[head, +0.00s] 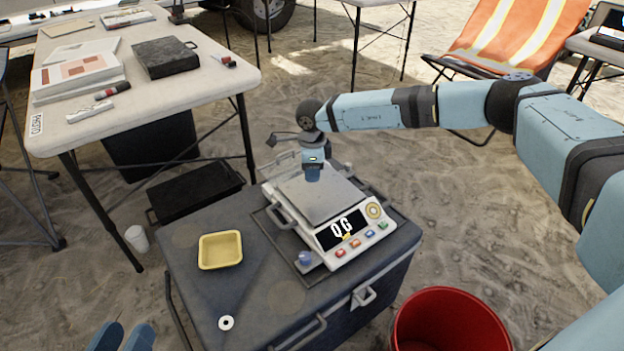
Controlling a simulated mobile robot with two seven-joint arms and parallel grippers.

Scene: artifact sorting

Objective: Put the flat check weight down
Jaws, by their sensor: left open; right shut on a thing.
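My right gripper (313,177) points down over the steel pan (322,200) of the white scale. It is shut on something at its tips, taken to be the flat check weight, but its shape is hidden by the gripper. I cannot tell whether it touches the pan. A small blue piece (305,258) sits on a little plate at the scale's front left corner. My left gripper (122,340) is open at the bottom left edge, only its blue fingertips showing.
The scale stands on a dark case (190,282), with a yellow tray (220,249) and a pale ring (226,323) to its left. A red bucket (450,318) stands at the front right. A folding table (215,85) holds papers and a dark box (166,57).

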